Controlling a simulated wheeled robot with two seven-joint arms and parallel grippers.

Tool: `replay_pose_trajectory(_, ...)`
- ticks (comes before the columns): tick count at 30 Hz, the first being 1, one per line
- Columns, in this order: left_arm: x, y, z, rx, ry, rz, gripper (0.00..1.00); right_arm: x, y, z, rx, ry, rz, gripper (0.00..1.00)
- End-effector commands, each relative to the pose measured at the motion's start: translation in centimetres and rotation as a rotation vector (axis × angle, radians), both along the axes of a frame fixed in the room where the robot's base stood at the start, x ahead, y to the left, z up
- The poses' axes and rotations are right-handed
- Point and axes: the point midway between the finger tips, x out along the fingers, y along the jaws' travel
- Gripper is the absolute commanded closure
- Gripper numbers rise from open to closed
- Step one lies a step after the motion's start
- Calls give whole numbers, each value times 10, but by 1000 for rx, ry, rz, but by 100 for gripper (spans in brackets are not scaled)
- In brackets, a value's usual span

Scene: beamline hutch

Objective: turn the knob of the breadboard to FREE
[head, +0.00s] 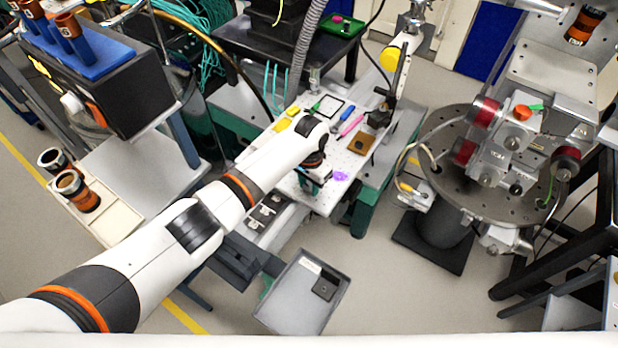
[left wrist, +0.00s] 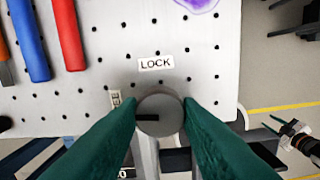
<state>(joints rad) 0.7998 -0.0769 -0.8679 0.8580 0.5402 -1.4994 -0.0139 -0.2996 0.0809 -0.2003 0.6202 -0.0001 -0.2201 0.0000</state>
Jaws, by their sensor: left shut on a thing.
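The breadboard (head: 324,201) is a pale plate with rows of holes, and it fills much of the left wrist view (left wrist: 112,45). Its knob (left wrist: 160,103) is a round grey disc at the plate's near edge, with a dark mark on its left side. A LOCK label (left wrist: 156,64) sits just above the knob. A smaller sideways label (left wrist: 115,98) is to its left, partly covered and not clearly readable. My left gripper (head: 312,179) is shut on the knob, its green fingers (left wrist: 159,122) on both sides. In the head view the arm hides the knob. My right gripper is not in view.
Pens, yellow pieces, a brown block (head: 362,144) and a purple piece (head: 341,176) lie on the plate. A grey tray (head: 290,298) is below it. A round metal stage (head: 437,185) with instruments stands to the right, with open floor between.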

Motion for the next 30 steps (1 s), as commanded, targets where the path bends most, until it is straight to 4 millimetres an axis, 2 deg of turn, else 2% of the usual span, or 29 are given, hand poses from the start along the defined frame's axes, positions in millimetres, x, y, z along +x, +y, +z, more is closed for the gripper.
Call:
replay_pose_trajectory(9, 1, 0, 2, -2, -2, 103, 92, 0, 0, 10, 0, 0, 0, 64)
replay_pose_trajectory(24, 1, -1, 2, -2, -5, 120, 92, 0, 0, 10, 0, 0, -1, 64)
replay_pose_trajectory(25, 1, -1, 2, -2, -5, 120, 66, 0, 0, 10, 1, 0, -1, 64)
replay_pose_trajectory(28, 1, -1, 1, -2, -4, 119, 49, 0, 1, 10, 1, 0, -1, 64)
replay_pose_trajectory(30, 1, 0, 1, -2, -3, 119, 47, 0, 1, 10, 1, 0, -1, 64)
